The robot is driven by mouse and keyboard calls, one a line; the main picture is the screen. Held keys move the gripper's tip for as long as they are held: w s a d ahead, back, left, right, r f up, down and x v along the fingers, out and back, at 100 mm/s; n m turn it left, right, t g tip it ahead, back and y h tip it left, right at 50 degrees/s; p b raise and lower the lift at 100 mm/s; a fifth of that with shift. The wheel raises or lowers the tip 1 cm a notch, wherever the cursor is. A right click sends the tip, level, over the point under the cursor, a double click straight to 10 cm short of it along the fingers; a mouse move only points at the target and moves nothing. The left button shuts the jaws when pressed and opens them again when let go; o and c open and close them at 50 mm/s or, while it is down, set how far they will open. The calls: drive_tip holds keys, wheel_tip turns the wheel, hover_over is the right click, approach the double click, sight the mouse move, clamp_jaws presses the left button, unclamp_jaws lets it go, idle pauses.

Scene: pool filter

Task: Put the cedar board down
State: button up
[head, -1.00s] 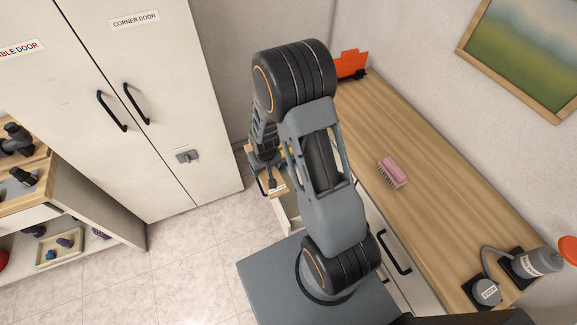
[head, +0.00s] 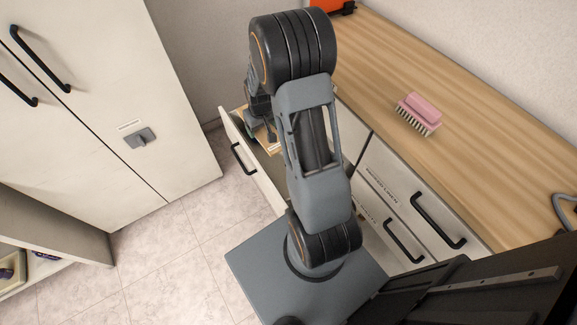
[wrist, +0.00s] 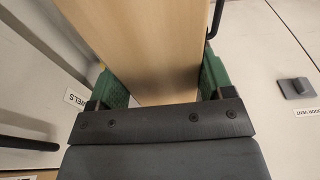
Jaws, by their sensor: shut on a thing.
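The cedar board (wrist: 150,45) is a flat, light-brown wooden piece. In the wrist view it lies between the green fingers of my gripper (wrist: 160,85), which is shut on it, and it runs away past the top of the picture. In the head view my gripper (head: 262,130) is small and partly hidden behind my own arm. A tan bit of the board (head: 263,140) shows beside it, above or in front of an open drawer (head: 262,175). I cannot tell whether the board touches the drawer.
The open drawer juts out from under a wooden counter (head: 470,130). A pink brush (head: 419,114) lies on the counter, and an orange thing (head: 333,5) is at its far end. A tall white cabinet (head: 110,100) stands at left. The tiled floor (head: 185,255) between is clear.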

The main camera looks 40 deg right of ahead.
drive_tip(key=shift+s+d+f+b, duration=0.15)
drive_tip(key=shift+d+f+b, duration=1.45)
drive_tip(key=shift+f+b, duration=2.7)
drive_tip(key=shift+s+d+f+b, duration=0.2)
drive_tip(key=shift+d+f+b, duration=1.35)
drive_tip(key=shift+f+b, duration=2.8)
drive_tip(key=shift+s+d+f+b, duration=0.15)
drive_tip(key=shift+d+f+b, duration=1.45)
drive_tip(key=shift+f+b, duration=2.7)
drive_tip(key=shift+f+p, duration=0.45)
drive_tip(key=shift+f, duration=0.1)
drive_tip(key=shift+f, duration=0.1)
drive_tip(key=o, duration=1.1)
